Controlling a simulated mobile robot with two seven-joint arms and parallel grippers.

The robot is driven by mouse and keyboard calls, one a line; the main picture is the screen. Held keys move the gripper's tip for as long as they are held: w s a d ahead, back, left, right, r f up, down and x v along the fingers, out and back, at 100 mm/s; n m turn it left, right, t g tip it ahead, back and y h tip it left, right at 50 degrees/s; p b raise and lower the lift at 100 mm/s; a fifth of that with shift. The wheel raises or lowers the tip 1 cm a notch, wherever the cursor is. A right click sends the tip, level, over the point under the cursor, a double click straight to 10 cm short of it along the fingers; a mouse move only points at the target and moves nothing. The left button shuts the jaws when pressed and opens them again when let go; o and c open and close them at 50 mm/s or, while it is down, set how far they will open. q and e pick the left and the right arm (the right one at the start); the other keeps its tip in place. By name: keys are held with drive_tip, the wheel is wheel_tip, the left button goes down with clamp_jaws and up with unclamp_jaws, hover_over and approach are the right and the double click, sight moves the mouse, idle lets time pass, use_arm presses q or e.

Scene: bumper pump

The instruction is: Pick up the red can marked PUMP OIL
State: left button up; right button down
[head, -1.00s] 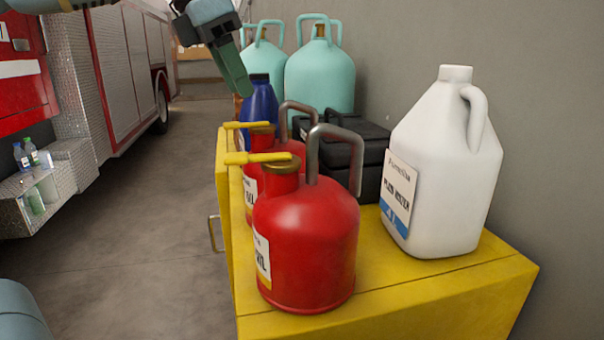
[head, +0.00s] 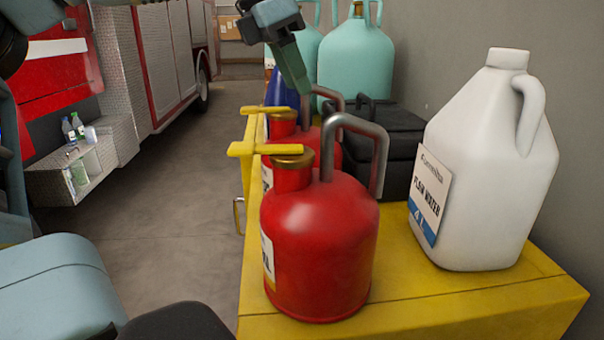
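Two red cans with yellow spouts and grey handles stand upright on a yellow cabinet top. The near red can (head: 320,250) shows only an edge of its label, and the front words are turned away. The far red can (head: 328,150) is mostly hidden behind it, and its label is only a sliver. I cannot read PUMP OIL on either. My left gripper (head: 302,90) hangs down from the top of the head view, above and behind the far red can. It is seen side-on, so its opening is hidden. No object shows in it. My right gripper is not in view.
A white water jug (head: 482,180) stands right of the cans on the yellow cabinet (head: 430,310). A black case (head: 395,150), a blue container (head: 281,88) and teal cylinders (head: 355,55) crowd behind. A grey wall bounds the right. Floor is open at left, beside a fire truck.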

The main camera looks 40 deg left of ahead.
sight(302, 131)
use_arm(q)
drive_tip(key=x, duration=0.4)
drive_tip(key=shift+f+p, duration=0.4)
drive_tip(key=shift+f, duration=0.05)
drive_tip(key=shift+s, duration=0.1)
drive_tip(key=shift+c, duration=0.3)
clamp_jaws()
idle(0.5)
drive_tip(key=shift+a+r, duration=0.1)
drive_tip(key=shift+r, duration=0.05)
